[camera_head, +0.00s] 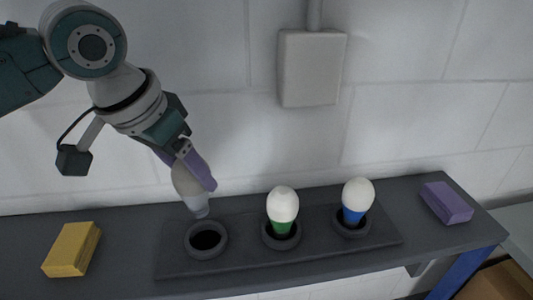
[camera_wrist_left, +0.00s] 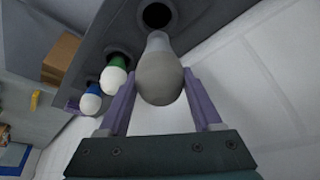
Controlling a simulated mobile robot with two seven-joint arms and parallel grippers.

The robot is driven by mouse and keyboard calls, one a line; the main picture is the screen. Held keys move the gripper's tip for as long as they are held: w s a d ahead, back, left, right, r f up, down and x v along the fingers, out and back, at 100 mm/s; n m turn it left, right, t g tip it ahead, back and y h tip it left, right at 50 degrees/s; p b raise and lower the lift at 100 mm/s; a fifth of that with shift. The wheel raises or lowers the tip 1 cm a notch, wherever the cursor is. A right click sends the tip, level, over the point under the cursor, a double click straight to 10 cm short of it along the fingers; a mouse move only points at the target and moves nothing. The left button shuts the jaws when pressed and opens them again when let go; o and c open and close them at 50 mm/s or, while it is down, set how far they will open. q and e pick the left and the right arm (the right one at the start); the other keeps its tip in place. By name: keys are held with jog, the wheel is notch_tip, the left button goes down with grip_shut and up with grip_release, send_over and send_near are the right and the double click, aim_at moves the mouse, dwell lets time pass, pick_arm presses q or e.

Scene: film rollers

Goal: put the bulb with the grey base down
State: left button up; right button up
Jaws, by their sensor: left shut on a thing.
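My left gripper (camera_head: 190,172) is shut on the bulb with the grey base (camera_head: 198,202), its purple fingers on either side of the white globe. The bulb hangs base down, slightly tilted, just above the empty left socket (camera_head: 206,240) of the dark holder (camera_head: 300,258). In the left wrist view the bulb (camera_wrist_left: 158,78) sits between the two fingers (camera_wrist_left: 160,105), with its grey base toward the dark hole (camera_wrist_left: 157,15). My right gripper is not in view.
A green-based bulb (camera_head: 282,205) stands in the middle socket and a blue-based bulb (camera_head: 357,196) in the right socket. A yellow block (camera_head: 71,250) lies left of the holder, a purple block (camera_head: 446,202) right. A wall with a box (camera_head: 312,68) rises behind.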

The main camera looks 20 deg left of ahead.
aim_at(198, 207)
pick_arm(q)
notch_tip(198, 207, down, 8)
jog(key=shift+w+r+b, duration=0.1)
jog(key=shift+b, duration=0.25)
jog(key=o, duration=1.4)
